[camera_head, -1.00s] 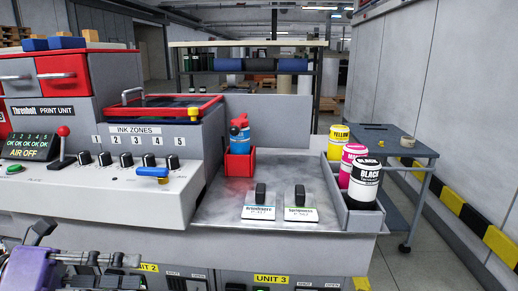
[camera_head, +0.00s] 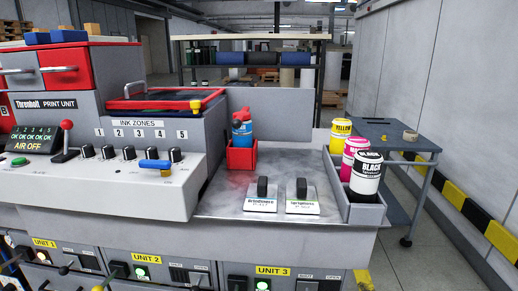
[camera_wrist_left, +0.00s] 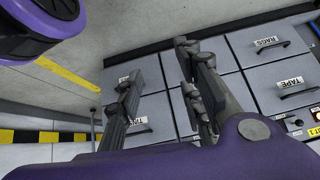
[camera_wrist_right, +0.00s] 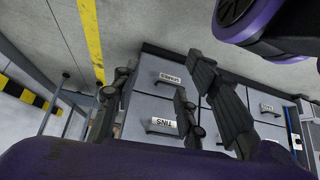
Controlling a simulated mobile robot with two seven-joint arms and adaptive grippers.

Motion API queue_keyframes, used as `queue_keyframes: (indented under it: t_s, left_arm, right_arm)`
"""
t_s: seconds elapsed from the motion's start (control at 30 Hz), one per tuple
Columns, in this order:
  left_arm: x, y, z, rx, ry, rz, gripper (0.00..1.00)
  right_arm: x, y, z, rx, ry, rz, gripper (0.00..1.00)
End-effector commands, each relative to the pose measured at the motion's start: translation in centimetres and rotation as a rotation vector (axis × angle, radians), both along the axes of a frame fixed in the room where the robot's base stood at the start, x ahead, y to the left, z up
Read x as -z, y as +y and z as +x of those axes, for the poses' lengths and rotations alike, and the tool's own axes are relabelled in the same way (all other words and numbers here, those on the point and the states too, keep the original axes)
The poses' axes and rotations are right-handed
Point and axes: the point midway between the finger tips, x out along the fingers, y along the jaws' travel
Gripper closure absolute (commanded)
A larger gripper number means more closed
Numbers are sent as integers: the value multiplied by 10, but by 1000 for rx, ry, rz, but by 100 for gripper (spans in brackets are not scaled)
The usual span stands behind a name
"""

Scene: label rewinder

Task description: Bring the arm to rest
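My left gripper (camera_wrist_left: 157,62) shows in the left wrist view with its two dark fingers apart and nothing between them. Grey drawer fronts lie beyond it. My right gripper (camera_wrist_right: 163,66) shows in the right wrist view, also with its fingers spread and empty, in front of drawers with white labels. Neither gripper shows clearly in the head view. A purple and black part of my own arm fills an upper corner of each wrist view.
The grey print unit (camera_head: 90,190) stands ahead, with its metal shelf (camera_head: 225,200) holding a red bin (camera_head: 241,159). Ink cans, including a black one (camera_head: 366,174), stand in a tray at right. A grey cart (camera_head: 395,145) stands beyond. Floor at right is clear.

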Motion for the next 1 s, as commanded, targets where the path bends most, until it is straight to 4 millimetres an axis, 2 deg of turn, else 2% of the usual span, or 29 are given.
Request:
queue_keyframes:
  t_s: [0.03, 0.07, 0.1, 0.33, 0.47, 0.6, 0.7, 0.8, 1.0]
  left_arm:
    - [5, -14, -16, -57, 48, -47, 66]
    - [4, -18, -20, -75, 66, -61, 66]
    - [-8, -14, -16, -63, 53, -52, 66]
    - [-50, -15, -13, -62, 39, -57, 66]
    - [-86, -15, -2, -64, 10, -62, 66]
    - [-130, -16, 20, -66, -48, -70, 66]
    - [-150, -16, 32, -67, -81, -75, 66]
    - [-158, -16, 37, -68, -95, -77, 66]
    - [-155, -16, 34, -68, -87, -77, 66]
  right_arm:
    - [0, 0, 0, 0, -1, 0, 60]
    - [-5, 0, 3, 0, -8, 0, 60]
    - [-17, 1, 8, 1, -16, 2, 60]
    - [-65, 1, 18, 8, -48, 10, 60]
    - [-96, 4, 21, 13, -57, 21, 60]
    - [-137, 5, 36, 15, -101, 27, 60]
    - [-158, 3, 47, 15, -134, 27, 60]
    - [-166, 1, 53, 13, -150, 24, 60]
    - [-160, 1, 48, 14, -136, 25, 60]
